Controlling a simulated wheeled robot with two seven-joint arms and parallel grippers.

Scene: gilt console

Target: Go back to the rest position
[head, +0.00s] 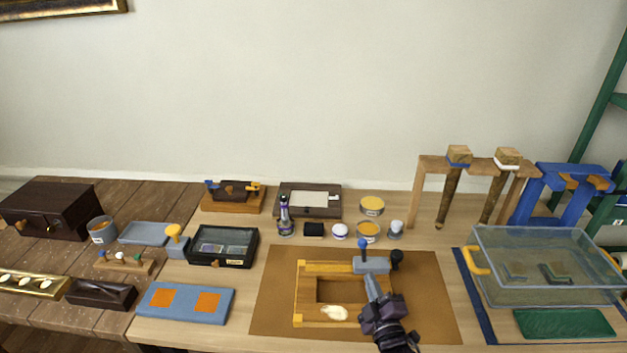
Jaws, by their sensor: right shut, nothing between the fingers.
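My right gripper (371,283) reaches in from the bottom of the head view, over the right side of a wooden frame (299,290). Its fingers are shut with nothing between them. They point up the picture toward a grey block with a blue knob (362,244) at the frame's upper right corner. I cannot tell whether the fingertips touch the frame or the block. The frame lies on a brown mat (436,300), with a pale oval piece (334,312) at its lower edge. My left gripper is not in view.
A clear bin with yellow handles (545,285) stands at right. A wooden rack (432,164) holding brushes is behind it. Small jars, a bottle (284,215) and a dark glass-lidded case (222,246) stand left and behind. A blue board (185,303) lies at front left.

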